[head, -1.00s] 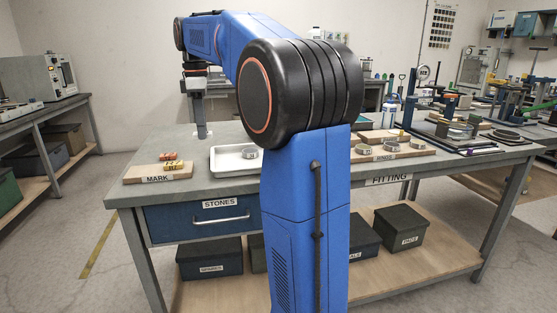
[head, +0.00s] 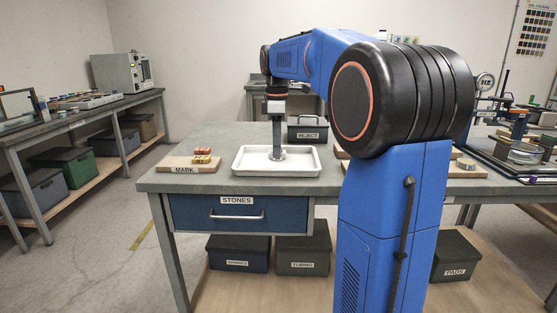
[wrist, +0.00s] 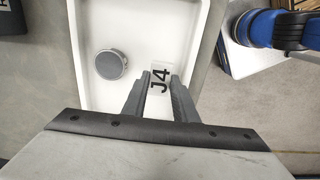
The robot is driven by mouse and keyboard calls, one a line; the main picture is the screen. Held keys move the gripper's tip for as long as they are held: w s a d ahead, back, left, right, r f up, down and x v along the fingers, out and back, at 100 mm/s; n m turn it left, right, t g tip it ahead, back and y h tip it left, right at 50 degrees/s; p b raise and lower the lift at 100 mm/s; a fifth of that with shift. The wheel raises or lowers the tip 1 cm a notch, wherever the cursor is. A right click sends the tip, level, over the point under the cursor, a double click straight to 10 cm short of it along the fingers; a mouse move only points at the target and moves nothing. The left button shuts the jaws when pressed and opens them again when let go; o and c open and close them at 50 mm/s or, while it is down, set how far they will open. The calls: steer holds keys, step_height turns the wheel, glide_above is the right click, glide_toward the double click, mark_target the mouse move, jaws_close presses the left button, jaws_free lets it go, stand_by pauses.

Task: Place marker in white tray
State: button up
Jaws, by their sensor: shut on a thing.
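The marker (wrist: 160,70), a small pale piece lettered J4 in black, is between my fingertips in the wrist view. My gripper (wrist: 161,82) is shut on it. The white tray (wrist: 168,18) lies below, and the marker appears over its floor, near the right wall. I cannot tell whether the marker touches the tray. In the head view the white tray (head: 248,172) is on the bench, with my gripper (head: 277,154) low over its middle. The marker cannot be made out there.
A round grey disc (wrist: 111,65) is in the tray, left of the marker. A wooden MARK board (head: 176,165) with orange and yellow blocks (head: 202,155) is left of the tray. A dark REJECT box (head: 308,131) stands behind it. Fittings crowd the bench at right.

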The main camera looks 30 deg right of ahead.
steer(key=shift+f, duration=2.15)
steer(key=shift+f, duration=0.1)
steer(key=o, duration=1)
step_height(320, 180, up, 12)
steer(key=shift+r, duration=0.1)
steer(key=shift+a, duration=0.1)
